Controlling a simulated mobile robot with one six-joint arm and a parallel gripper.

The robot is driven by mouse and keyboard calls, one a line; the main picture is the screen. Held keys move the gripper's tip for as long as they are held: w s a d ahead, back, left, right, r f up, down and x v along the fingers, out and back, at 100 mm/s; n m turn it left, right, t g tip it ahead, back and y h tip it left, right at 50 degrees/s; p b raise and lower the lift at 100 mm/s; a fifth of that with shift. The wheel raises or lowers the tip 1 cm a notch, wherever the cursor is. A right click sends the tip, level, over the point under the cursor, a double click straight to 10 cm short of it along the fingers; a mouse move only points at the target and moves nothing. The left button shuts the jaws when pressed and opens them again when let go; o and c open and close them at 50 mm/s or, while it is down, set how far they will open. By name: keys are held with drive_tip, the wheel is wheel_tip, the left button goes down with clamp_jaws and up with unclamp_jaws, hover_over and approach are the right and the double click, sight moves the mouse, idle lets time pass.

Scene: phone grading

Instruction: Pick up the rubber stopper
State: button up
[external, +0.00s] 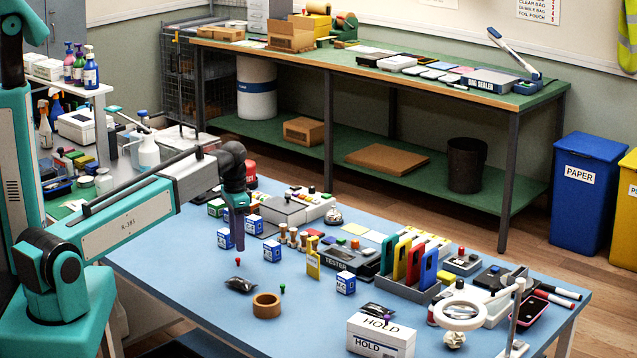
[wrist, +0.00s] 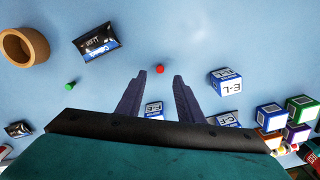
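No object is clearly recognisable as a rubber stopper. A small red knob-topped piece (external: 238,262) stands on the blue table below my gripper (external: 239,248). In the wrist view the red piece (wrist: 160,69) appears between and just past the fingertips of my gripper (wrist: 159,77). My fingers are apart, with nothing between them; they are above the table. A similar green-topped piece (external: 282,288) stands to the right in the external view; the green piece (wrist: 70,86) is at left in the wrist view.
A black packet (external: 240,284) and brown tape ring (external: 266,305) lie near the red piece. Blue-and-white cubes (external: 224,238) stand behind it, beside short wooden-looking pieces (external: 293,237) and a tester (external: 340,259). A white HOLD box (external: 381,335) is at front right. Bare table surrounds the red piece.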

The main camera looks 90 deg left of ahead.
sight(238, 259)
drive_tip(key=shift+f, duration=0.15)
drive_tip(key=shift+s+f+p, duration=0.1)
drive_tip(key=shift+f+p, duration=0.6)
drive_tip(key=shift+f, duration=0.5)
drive_tip(key=shift+f+p, duration=0.3)
drive_tip(key=shift+f, duration=1)
clamp_jaws()
